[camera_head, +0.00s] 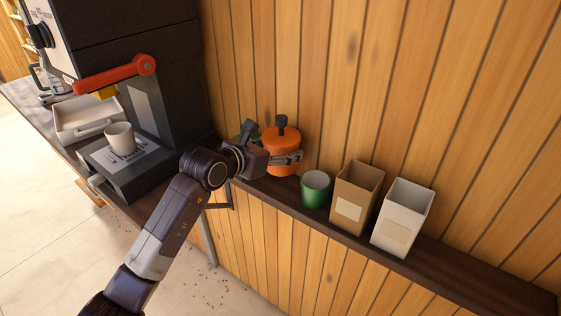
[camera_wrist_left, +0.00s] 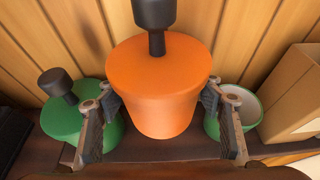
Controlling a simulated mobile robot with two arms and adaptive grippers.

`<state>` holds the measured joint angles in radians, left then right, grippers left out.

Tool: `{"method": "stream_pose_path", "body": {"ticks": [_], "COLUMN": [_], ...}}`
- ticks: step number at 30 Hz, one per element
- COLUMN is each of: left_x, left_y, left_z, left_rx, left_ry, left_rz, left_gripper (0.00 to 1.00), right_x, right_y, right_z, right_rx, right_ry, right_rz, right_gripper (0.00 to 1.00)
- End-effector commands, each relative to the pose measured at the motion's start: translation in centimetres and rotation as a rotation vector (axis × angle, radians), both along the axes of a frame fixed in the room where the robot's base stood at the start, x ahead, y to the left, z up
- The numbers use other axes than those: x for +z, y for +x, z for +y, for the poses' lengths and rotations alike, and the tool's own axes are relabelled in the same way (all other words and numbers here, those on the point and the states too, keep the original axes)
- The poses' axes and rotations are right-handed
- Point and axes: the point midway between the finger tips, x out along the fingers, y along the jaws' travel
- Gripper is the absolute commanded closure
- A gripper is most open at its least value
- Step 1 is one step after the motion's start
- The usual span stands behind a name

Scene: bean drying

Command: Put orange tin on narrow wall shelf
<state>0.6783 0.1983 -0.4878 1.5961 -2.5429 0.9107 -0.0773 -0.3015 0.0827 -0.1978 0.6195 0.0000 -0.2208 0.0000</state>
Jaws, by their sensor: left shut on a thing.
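The orange tin (camera_head: 281,146) is round, with a dark knob on its lid. It is upright at the narrow wall shelf (camera_head: 462,273), between a green tin and a green cup. My left gripper (camera_head: 289,158) is shut on the orange tin from the front. In the left wrist view the tin (camera_wrist_left: 158,88) sits between the two fingers of the gripper (camera_wrist_left: 165,125). Its base is partly hidden in the head view, so I cannot tell if it touches the shelf. My right gripper is in neither view.
A green tin with a dark knob (camera_wrist_left: 78,115) stands left of the orange tin. A green cup (camera_head: 316,188), a brown box (camera_head: 354,200) and a white box (camera_head: 402,218) stand to the right. A press-like machine with a white cup (camera_head: 121,138) is at the left. The shelf's right end is clear.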

Motion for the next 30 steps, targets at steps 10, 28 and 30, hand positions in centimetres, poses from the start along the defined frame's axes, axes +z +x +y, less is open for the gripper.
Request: {"method": "stream_pose_path", "body": {"ticks": [10,28,30], "left_x": [-4.4,-6.9,-7.0], "left_y": [-0.2,0.1,0.1], "left_z": [0.3,0.0,0.1], "left_rx": [0.003,0.002,0.002], "left_ry": [0.002,0.001,0.004], "left_rz": [0.014,0.008,0.011], "left_gripper": [0.72,0.72,0.32], "right_x": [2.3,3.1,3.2], "right_y": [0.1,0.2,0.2], "right_z": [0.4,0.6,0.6], "right_rx": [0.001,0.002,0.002], "right_ry": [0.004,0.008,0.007], "right_rz": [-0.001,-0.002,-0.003], "right_gripper": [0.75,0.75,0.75]}}
